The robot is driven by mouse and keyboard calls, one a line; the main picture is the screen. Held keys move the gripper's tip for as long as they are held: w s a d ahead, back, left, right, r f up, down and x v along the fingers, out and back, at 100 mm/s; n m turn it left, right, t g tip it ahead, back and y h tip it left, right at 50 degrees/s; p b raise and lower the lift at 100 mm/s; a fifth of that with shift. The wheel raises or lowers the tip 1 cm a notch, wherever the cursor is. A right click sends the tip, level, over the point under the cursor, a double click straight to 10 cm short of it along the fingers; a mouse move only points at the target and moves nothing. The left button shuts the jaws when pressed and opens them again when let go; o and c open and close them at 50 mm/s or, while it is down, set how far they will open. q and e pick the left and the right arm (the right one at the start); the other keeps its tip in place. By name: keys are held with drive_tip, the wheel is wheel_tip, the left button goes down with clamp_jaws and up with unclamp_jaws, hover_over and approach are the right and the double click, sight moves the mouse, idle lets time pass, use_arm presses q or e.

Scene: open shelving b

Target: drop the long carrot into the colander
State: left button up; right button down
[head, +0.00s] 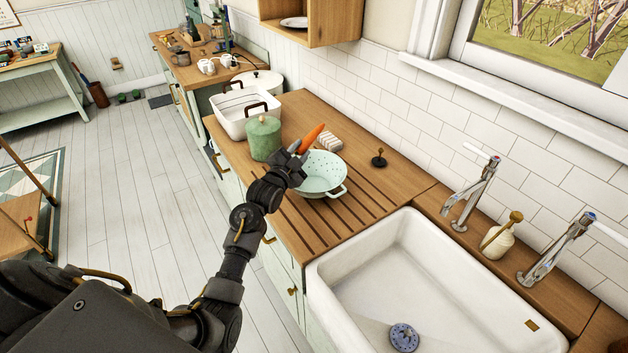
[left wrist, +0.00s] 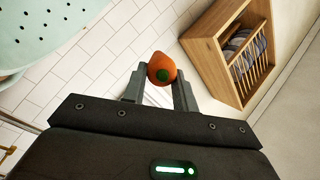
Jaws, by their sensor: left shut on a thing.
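The long orange carrot (head: 311,138) is held in my left gripper (head: 298,153), which is shut on it near the colander's left rim. In the left wrist view the carrot's blunt end with a green spot (left wrist: 162,69) shows between the two fingers (left wrist: 160,84). The pale mint colander (head: 322,173) stands on the grooved wooden counter. In the head view the carrot is at the colander's far left side; I cannot tell its height above the rim. Part of the colander also shows in the left wrist view (left wrist: 42,28). My right gripper is not in view.
A green lidded canister (head: 264,138) stands just left of the colander, with white enamel dishes (head: 245,108) behind. A folded striped cloth (head: 329,142) and a dark stopper (head: 379,159) lie on the counter. The white sink (head: 420,275) is at the front right.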

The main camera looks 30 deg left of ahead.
use_arm(q)
wheel_tip(320, 180, down, 5)
drive_tip(key=b, duration=0.3)
drive_tip(key=shift+b, duration=0.35)
drive_tip(key=o, duration=0.8)
drive_tip(key=shift+o, duration=1.2)
drive_tip(key=shift+s+d+f+b, duration=0.1)
drive_tip(key=shift+s+b, duration=0.7)
drive_tip(key=shift+s, duration=1.9)
drive_tip(key=shift+s+f+b, duration=0.1)
drive_tip(key=shift+s+b, duration=0.65)
drive_tip(key=shift+s, duration=1.95)
